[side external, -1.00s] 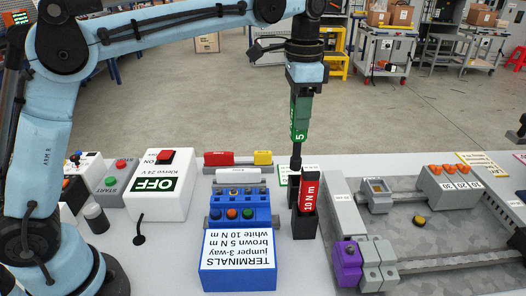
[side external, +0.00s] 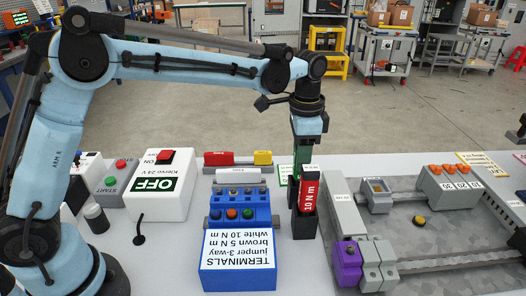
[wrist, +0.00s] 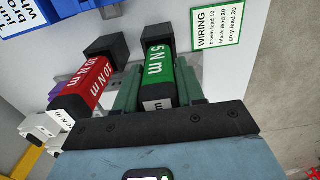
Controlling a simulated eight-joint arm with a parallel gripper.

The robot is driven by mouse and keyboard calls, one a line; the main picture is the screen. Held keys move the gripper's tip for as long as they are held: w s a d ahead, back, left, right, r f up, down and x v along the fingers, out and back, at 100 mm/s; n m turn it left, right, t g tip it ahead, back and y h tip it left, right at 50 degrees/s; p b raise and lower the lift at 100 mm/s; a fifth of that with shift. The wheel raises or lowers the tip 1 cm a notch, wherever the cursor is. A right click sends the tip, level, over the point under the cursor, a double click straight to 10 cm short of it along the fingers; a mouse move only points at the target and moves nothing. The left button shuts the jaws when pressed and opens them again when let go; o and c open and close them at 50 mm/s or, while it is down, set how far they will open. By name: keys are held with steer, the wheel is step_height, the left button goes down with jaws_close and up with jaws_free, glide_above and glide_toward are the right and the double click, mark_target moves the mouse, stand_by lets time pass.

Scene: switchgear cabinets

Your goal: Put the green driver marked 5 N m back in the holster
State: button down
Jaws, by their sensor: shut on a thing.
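The green driver marked 5 N m (wrist: 159,70) is between my gripper's jaws in the wrist view. My gripper (side external: 304,150) is shut on it and points straight down over the holster. In the side view the driver (side external: 298,160) stands upright, low behind the red driver, its lower part hidden. The black holster (side external: 306,224) stands on the table and holds the red driver marked 10 N m (side external: 310,192), which also shows in the wrist view (wrist: 90,85). The green driver is beside the red one; I cannot see whether it touches the holster's bottom.
A blue terminals box (side external: 238,262) and a blue tray of colored parts (side external: 240,208) stand left of the holster. A grey panel (side external: 440,235) with a purple block (side external: 347,263) lies to the right. A wiring card (wrist: 217,27) is near the driver.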

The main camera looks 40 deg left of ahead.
steer(key=shift+f, duration=0.15)
steer(key=c, duration=0.7)
jaws_free()
steer(key=shift+f, duration=0.1)
